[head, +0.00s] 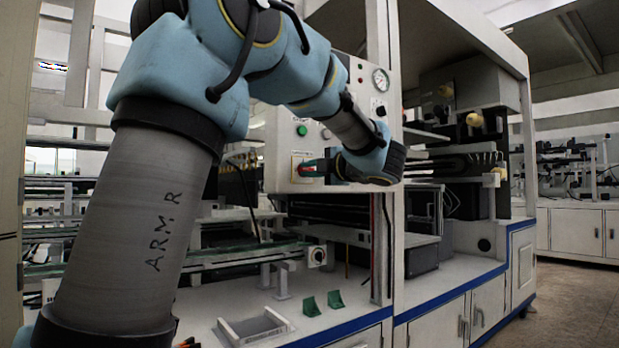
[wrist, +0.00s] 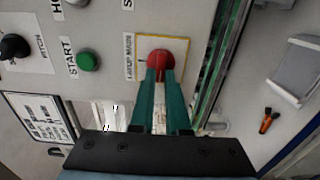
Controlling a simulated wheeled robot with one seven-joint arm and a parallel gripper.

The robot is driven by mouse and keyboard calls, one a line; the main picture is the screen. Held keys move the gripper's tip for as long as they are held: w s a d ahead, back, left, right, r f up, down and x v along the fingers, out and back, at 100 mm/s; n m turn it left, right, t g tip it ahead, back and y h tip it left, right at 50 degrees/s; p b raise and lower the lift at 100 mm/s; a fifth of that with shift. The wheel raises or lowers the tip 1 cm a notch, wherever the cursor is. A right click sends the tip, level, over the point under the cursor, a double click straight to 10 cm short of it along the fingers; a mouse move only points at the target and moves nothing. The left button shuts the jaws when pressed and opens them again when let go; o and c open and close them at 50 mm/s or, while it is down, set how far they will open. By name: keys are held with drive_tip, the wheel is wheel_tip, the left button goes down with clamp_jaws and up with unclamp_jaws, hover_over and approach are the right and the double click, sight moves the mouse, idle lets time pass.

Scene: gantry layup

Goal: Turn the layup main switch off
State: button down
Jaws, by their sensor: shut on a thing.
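The layup main switch (wrist: 160,57) is a red knob on a yellow-bordered plate marked "LAYUP MAIN" in the wrist view. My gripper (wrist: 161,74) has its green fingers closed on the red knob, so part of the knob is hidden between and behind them. In the head view my gripper (head: 312,168) reaches left to the switch plate (head: 298,161) on the light control panel. The knob is mostly covered by the fingers there, and its turned angle cannot be told.
A green START button (wrist: 88,60) and a black PITCH knob (wrist: 14,46) sit beside the switch on the panel. A pressure gauge (head: 380,79) is higher up.

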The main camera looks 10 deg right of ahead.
idle(0.5)
drive_tip(key=c, duration=0.9)
unclamp_jaws()
drive_tip(key=v, duration=1.1)
drive_tip(key=shift+p, duration=0.3)
drive_tip(key=shift+w, duration=0.15)
